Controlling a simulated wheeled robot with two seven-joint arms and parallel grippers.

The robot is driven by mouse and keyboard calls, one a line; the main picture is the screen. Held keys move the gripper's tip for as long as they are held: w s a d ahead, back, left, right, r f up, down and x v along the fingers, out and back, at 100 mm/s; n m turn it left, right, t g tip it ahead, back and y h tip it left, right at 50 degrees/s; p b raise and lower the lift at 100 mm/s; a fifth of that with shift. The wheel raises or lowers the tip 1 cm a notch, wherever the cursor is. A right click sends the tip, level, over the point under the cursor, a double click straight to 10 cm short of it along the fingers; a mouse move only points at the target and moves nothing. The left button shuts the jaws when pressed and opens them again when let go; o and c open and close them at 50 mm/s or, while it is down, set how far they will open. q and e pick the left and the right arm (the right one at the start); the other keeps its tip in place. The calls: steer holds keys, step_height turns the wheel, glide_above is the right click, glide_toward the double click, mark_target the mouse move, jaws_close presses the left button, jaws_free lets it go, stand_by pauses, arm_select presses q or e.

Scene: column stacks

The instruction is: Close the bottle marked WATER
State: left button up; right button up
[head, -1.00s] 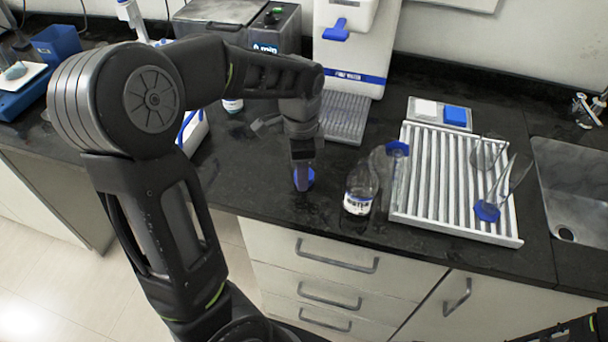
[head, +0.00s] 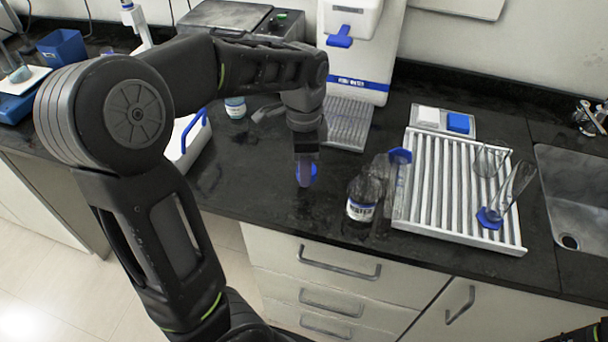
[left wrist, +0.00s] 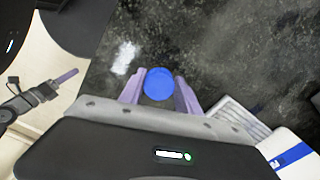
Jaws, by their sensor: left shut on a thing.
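The bottle (head: 362,202) is clear with a white and dark label, too blurred to read surely. It stands upright on the dark counter, left of the white rack, and no cap shows on it. My left gripper (head: 306,174) is left of the bottle, shut on a round blue cap (head: 313,170). In the left wrist view the cap (left wrist: 159,84) sits between the two purple fingers.
A white slatted rack (head: 455,190) with glassware stands right of the bottle, and a sink (head: 580,200) is beyond it. A water purifier (head: 350,50) stands behind. Counter between gripper and bottle is clear.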

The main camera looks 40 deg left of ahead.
arm_select(q)
step_height(320, 180, up, 7)
steer(key=shift+f, duration=0.2)
stand_by(0.6)
